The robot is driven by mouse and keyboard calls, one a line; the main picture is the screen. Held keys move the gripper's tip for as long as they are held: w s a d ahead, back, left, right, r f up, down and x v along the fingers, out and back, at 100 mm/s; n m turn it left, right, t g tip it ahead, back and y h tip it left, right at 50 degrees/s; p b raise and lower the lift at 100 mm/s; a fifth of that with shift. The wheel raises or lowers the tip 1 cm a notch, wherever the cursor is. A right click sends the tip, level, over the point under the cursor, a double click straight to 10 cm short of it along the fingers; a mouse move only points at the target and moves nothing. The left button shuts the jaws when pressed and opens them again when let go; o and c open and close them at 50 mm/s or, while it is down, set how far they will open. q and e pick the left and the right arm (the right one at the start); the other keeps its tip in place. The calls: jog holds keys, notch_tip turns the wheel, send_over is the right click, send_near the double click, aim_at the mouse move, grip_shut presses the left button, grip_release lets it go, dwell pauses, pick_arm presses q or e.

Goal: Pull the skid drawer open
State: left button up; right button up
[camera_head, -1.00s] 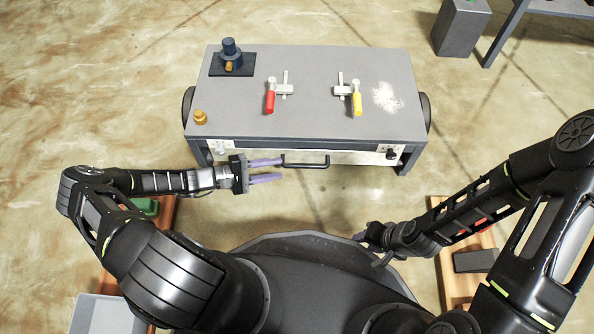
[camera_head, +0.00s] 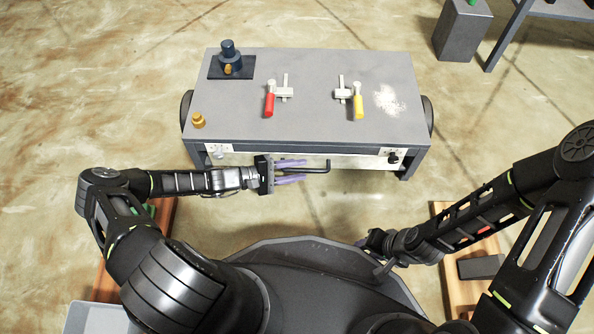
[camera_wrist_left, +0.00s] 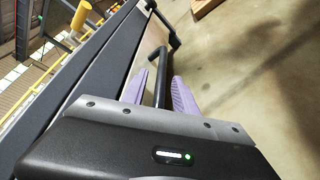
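The skid (camera_head: 310,118) is a grey bench-like unit in front of me. Its drawer front (camera_head: 345,158) is a pale strip under the top, and looks shut. A black bar handle (camera_head: 318,170) sticks out from that front. My left gripper (camera_head: 305,170) is open, its purple fingers on either side of the handle's left part. In the left wrist view the handle (camera_wrist_left: 160,80) runs between the two fingers, with a gap visible beside it. My right gripper (camera_head: 366,242) is low near my base, partly hidden, and its opening cannot be made out.
On the skid top are a dark blue fitting (camera_head: 231,62), a brass knob (camera_head: 199,120), a red-handled clamp (camera_head: 270,101), a yellow-handled clamp (camera_head: 357,102) and white powder (camera_head: 389,99). A wooden pallet (camera_head: 452,225) lies at right. Floor before the drawer is clear.

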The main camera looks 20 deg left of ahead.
pick_arm(q)
jog(key=shift+c, duration=0.2)
grip_shut()
dwell(1.2)
